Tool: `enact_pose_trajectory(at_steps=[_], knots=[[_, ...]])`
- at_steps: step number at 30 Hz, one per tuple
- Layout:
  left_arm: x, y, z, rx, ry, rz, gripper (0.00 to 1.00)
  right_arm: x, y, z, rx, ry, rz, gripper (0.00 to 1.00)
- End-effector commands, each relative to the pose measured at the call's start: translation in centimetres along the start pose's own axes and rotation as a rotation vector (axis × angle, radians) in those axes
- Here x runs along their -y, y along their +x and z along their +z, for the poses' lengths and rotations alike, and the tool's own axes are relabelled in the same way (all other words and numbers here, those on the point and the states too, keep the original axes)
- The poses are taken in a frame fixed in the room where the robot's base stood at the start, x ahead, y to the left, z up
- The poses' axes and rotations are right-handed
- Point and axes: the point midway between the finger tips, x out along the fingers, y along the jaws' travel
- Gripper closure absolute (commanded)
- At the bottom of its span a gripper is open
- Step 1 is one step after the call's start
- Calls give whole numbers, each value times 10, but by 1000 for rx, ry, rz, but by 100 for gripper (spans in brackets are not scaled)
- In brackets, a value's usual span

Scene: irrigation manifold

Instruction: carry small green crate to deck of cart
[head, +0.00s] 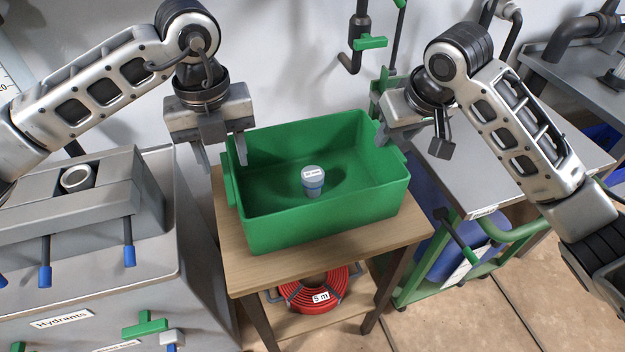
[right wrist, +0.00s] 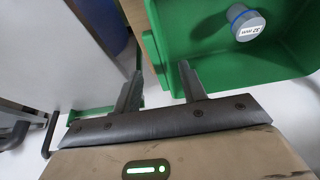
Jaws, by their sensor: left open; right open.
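The green crate (head: 322,222) stands upright on a small wooden table in the head view. A small grey container with a blue band (head: 313,182) stands inside it. My left gripper (head: 222,158) is open at the crate's left end, one finger over the inside and one outside. My right gripper (head: 396,142) is open at the right end. In the right wrist view its fingers (right wrist: 159,85) are apart near the crate's end wall (right wrist: 165,50), with nothing clamped between them. The cart has a grey deck (head: 480,180) on a green frame, right of the table.
The wooden table (head: 262,262) has a red hose coil (head: 312,292) on its lower shelf. A grey hydrant bench (head: 90,275) stands close on the left. A blue barrel (head: 455,250) sits under the cart's deck. The visible deck looks clear. Pipes with a green-handled valve (head: 370,43) hang behind.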

Motion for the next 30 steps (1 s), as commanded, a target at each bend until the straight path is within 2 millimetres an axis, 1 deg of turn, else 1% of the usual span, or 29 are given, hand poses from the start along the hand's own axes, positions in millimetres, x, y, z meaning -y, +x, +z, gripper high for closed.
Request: enact_pose_trajectory(at_steps=[1,3,6,10,15,24,25,26,27,29,30], knots=[[-1,11,-1,-5,0,3,58,0,11,1,5,2,0,58],[-1,24,-1,-5,1,2,58,0,24,1,4,2,0,58],[-1,41,-1,-4,0,3,58,0,40,1,3,1,0,58],[0,56,0,-2,-1,1,58,0,56,0,2,1,-1,58],[0,66,0,-1,1,0,58,0,66,0,0,1,0,58],[0,67,0,0,1,0,58,0,67,0,0,0,0,58],[0,67,0,0,1,0,64,0,67,0,0,0,0,64],[0,67,0,0,1,0,72,0,67,0,0,0,0,72],[0,67,0,0,1,0,83,0,67,0,0,0,0,83],[0,67,0,0,1,0,100,0,67,0,0,0,0,100],[0,67,0,0,1,0,100,0,67,0,0,0,0,100]])
